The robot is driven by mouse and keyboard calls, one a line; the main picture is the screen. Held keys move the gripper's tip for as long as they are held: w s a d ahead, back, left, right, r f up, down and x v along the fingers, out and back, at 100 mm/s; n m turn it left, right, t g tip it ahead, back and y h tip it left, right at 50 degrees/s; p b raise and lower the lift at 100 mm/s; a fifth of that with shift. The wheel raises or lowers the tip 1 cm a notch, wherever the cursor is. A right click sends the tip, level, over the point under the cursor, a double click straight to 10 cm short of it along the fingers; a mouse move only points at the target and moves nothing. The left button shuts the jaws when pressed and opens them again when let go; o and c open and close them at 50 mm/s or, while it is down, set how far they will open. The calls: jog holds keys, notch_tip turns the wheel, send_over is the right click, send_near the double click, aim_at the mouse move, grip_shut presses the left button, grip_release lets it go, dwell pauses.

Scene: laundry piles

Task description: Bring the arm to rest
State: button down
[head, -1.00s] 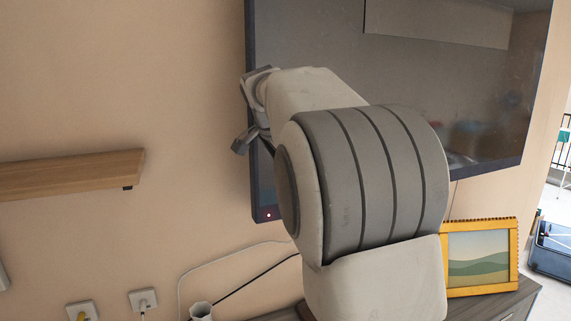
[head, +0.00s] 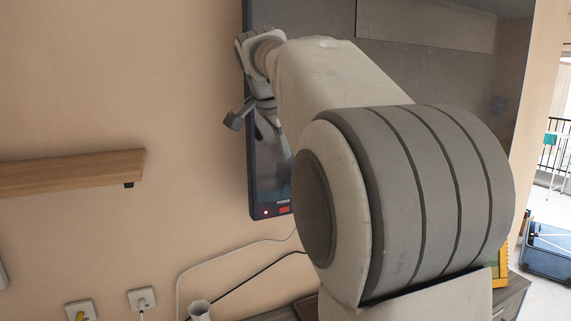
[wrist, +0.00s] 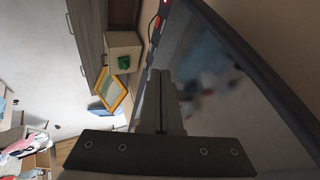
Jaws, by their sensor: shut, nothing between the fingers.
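My gripper (wrist: 160,78) shows in the wrist view, its two dark fingers closed together with nothing between them. In the head view my gripper (head: 238,116) is at the upper left end of my raised arm, in front of the left edge of the dark wall screen (head: 425,75). My large grey-banded arm joint fills the middle and right of that view. I cannot tell whether the gripper touches the screen. In the wrist view the screen (wrist: 235,85) spreads close along the right.
A wooden shelf (head: 70,172) sticks out from the wall at the left. A cabinet (head: 510,300) stands below the screen. A yellow picture frame (wrist: 112,91) and a green object (wrist: 124,62) are near it. A blue case (head: 548,250) is at the far right.

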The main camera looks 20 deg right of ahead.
jog(key=v, duration=0.3)
jog(key=shift+s, duration=0.1)
jog(key=s+a+f+n+y, duration=0.1)
jog(key=s+a+f+n, duration=0.3)
jog(key=s+f, duration=0.3)
jog(key=s+a+f+n+y, duration=0.2)
jog(key=s+a+f+n, duration=0.2)
jog(key=s+f+n, duration=0.3)
jog(key=s+a+f+n+y, duration=0.1)
jog(key=s+a+f+n, duration=0.2)
jog(key=s+f, duration=0.6)
jog(key=s+n, duration=0.2)
jog(key=s, duration=0.2)
jog(key=shift+a+n+y, duration=0.3)
jog(key=shift+a+n, duration=0.1)
jog(key=shift+s+d+f, duration=0.1)
jog(key=shift+d, duration=0.1)
